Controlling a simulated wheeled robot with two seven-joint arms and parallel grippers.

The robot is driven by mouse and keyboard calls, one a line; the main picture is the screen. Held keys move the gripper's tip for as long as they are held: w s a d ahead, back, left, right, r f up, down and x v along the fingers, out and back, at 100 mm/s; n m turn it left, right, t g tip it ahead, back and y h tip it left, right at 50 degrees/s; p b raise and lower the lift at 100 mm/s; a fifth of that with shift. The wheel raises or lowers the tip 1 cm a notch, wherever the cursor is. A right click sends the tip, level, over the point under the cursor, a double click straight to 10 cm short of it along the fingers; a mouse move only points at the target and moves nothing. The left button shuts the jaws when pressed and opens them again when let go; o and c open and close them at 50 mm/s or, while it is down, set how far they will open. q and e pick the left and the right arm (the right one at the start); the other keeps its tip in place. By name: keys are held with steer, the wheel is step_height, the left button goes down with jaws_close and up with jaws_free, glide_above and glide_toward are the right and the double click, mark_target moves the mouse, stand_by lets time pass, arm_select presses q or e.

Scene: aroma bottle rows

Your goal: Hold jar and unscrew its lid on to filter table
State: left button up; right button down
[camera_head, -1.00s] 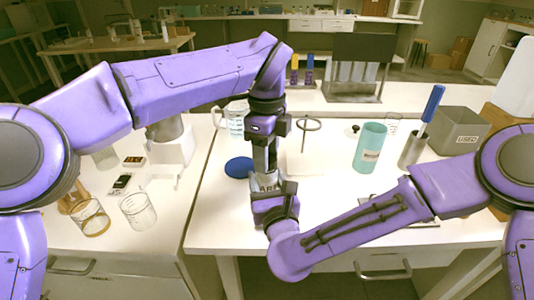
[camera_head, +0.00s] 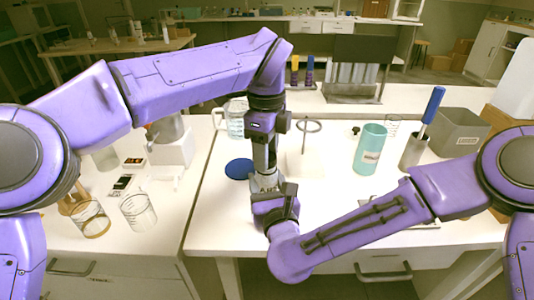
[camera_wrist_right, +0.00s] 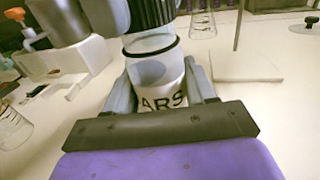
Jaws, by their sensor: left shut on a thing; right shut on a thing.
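The jar (camera_wrist_right: 160,70) is clear glass with a black ring near its top and a label with dark letters. It stands upright between the fingers of my right gripper (camera_wrist_right: 160,95), which is shut on it. A dark ribbed lid (camera_wrist_right: 152,12) shows above the jar at the top edge of the right wrist view. In the head view my left gripper (camera_head: 265,160) points straight down from above, shut at the lid, directly over my right gripper (camera_head: 273,192). The grippers hide most of the jar and lid in the head view.
A blue disc (camera_head: 239,169) lies left of the jar. A white stand with a ring (camera_head: 308,125) is close on the right, with a teal cup (camera_head: 370,148) beyond. Glass beakers (camera_head: 138,212) stand at left. The front right tabletop is mostly clear.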

arm_select(q)
steer(key=shift+r, duration=0.65)
steer(key=shift+r, duration=2)
arm_select(e)
steer(key=shift+c, duration=1.4)
jaws_free()
